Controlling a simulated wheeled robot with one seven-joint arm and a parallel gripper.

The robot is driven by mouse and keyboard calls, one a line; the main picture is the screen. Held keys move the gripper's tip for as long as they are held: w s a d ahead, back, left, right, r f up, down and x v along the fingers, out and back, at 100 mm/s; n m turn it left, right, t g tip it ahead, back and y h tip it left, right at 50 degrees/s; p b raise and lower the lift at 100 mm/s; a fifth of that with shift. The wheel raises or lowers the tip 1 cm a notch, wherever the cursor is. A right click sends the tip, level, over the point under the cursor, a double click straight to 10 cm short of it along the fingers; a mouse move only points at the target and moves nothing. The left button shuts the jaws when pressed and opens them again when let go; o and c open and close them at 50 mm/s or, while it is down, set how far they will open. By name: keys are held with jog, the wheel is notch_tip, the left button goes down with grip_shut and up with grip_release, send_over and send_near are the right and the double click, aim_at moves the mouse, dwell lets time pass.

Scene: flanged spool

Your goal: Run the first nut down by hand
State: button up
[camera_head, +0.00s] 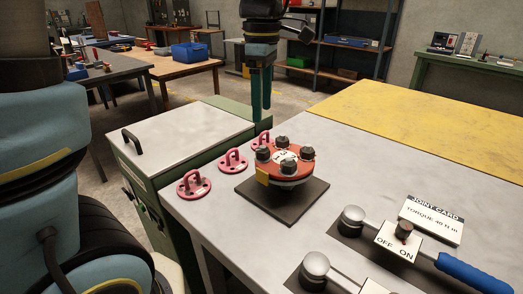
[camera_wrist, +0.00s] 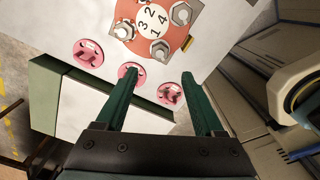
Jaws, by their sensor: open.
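The red flange (camera_head: 284,166) with a white numbered centre sits on a dark square plate (camera_head: 285,200) on the bench. Several dark hex nuts or bolt heads stand around its top; one near-left nut (camera_head: 263,154) and one right nut (camera_head: 307,153) show clearly. Whether each nut is seated is too small to tell. My gripper (camera_head: 261,115) is open and empty, pointing down behind the flange, apart from it; its fingers (camera_wrist: 156,77) show in the wrist view.
Pink round pieces with loops (camera_head: 194,184) stand left of the plate. A blue-handled wrench (camera_head: 470,272), an OFF/ON panel (camera_head: 398,241) and a joint card (camera_head: 432,219) lie front right. A green-sided cabinet (camera_head: 180,140) adjoins the bench. The yellow surface (camera_head: 420,125) behind is clear.

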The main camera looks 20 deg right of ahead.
aim_at(262, 151)
notch_tip(262, 151, down, 11)
jog(key=shift+r+p, duration=0.15)
jog(key=shift+p, duration=0.45)
grip_shut()
dwell(0.4)
